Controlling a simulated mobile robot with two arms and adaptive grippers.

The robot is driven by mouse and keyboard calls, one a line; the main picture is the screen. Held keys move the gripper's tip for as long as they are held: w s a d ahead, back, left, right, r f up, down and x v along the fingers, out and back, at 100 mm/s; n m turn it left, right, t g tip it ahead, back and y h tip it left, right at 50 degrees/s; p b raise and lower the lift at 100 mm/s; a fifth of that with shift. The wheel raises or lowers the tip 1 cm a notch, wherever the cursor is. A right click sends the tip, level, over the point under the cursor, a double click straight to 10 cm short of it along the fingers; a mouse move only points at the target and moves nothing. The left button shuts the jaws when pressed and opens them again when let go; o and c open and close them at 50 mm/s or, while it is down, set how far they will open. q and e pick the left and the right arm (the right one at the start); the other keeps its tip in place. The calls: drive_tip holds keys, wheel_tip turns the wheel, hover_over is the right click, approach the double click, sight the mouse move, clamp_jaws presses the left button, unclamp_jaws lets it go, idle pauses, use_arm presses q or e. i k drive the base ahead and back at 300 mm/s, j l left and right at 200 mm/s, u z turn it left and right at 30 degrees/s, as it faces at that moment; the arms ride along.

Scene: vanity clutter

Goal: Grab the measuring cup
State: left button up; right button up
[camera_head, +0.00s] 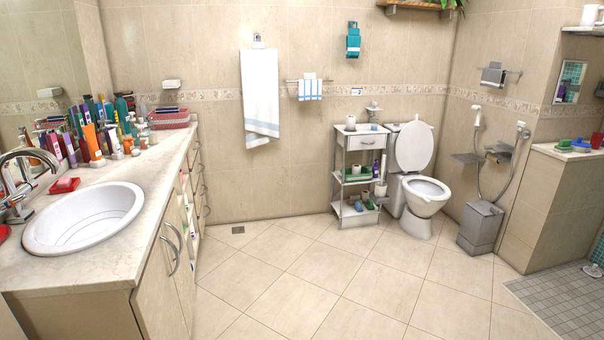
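I cannot make out a measuring cup in the head view. The vanity counter (125,265) runs along the left side. A dense cluster of bottles and tubes (92,138) stands at its back, and the small items among them are too small and overlapped to tell apart. A small white cup-like item (350,122) stands on top of the shelf cart (357,143); I cannot tell what it is. Neither of my grippers is in view.
A round white sink (84,218) is set in the counter, with a red soap dish (64,185) beside it. A toilet (418,190) stands beyond the cart. A metal bin (480,228) and half wall (558,205) bound the right. The tiled floor (290,275) is clear.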

sight(374, 122)
drive_tip(key=i+l+z, duration=0.35)
drive_tip(key=i, duration=0.5)
drive_tip(key=i+j+z, duration=0.1)
drive_tip(key=i+z, duration=0.3)
drive_tip(key=i, duration=0.4)
drive_tip(key=i+j+z, duration=0.35)
drive_tip(key=i, duration=0.5)
drive_tip(key=i+l, duration=0.05)
drive_tip(key=l, duration=0.05)
